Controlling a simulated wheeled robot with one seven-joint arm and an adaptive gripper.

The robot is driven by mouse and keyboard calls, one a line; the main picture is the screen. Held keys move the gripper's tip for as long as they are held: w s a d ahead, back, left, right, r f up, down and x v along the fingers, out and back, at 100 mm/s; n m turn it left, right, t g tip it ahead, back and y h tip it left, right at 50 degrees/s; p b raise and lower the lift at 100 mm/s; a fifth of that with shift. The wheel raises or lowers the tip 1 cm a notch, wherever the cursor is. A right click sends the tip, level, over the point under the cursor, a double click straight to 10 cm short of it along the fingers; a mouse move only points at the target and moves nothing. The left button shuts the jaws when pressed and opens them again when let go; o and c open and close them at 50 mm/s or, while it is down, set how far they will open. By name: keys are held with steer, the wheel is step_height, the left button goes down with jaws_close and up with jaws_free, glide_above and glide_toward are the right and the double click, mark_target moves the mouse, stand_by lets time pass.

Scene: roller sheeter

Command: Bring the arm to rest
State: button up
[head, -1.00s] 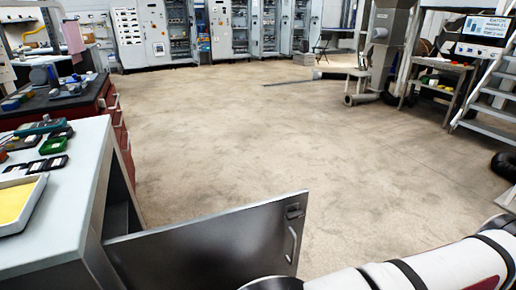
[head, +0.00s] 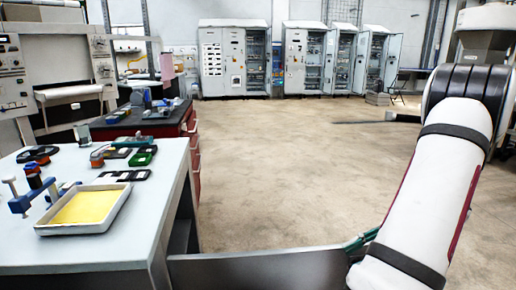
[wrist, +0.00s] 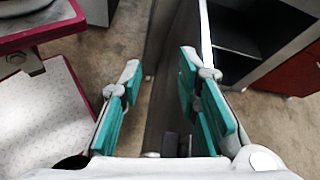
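My gripper (wrist: 160,68) shows in the wrist view with its two teal-padded fingers spread apart, so it is open. The grey cabinet door (wrist: 168,40) runs below and between the fingers. I cannot tell whether they touch it. In the head view, teal finger parts of my gripper (head: 362,240) show at the right end of the open door (head: 255,270), partly hidden behind my white arm (head: 430,190). The arm reaches down along the right side. The door's handle is not visible in the head view.
The white-topped cabinet (head: 90,250) at left carries a tray with yellow contents (head: 85,207), a blue tool (head: 35,195) and several small devices. Its open dark interior (wrist: 235,35) shows in the wrist view. Open floor (head: 290,160) lies beyond, with grey electrical cabinets (head: 235,60) at the back.

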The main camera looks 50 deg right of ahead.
steer(key=w+a+r+n+g+h, duration=0.1)
steer(key=w+a+r+n+g, duration=0.4)
steer(key=a, duration=0.4)
steer(key=w+a+r+n+g+h, duration=0.1)
steer(key=w+a+r+n+g, duration=0.2)
steer(key=w+a+r+n, duration=0.45)
steer(key=s+a+r+n+h, duration=0.1)
steer(key=s+a+n+h, duration=0.35)
steer(key=a, duration=0.35)
steer(key=s+a+r+n+h, duration=0.1)
steer(key=s+a+n+h, duration=0.2)
steer(key=s+a+n, duration=0.45)
step_height(320, 180, up, 20)
steer(key=w+a+m+t+p, duration=0.1)
steer(key=w+t+p, duration=0.1)
steer(key=p, duration=1.6)
steer(key=shift+a+t+p, duration=0.35)
steer(key=shift+a+t, duration=0.05)
steer(key=shift+t, duration=0.5)
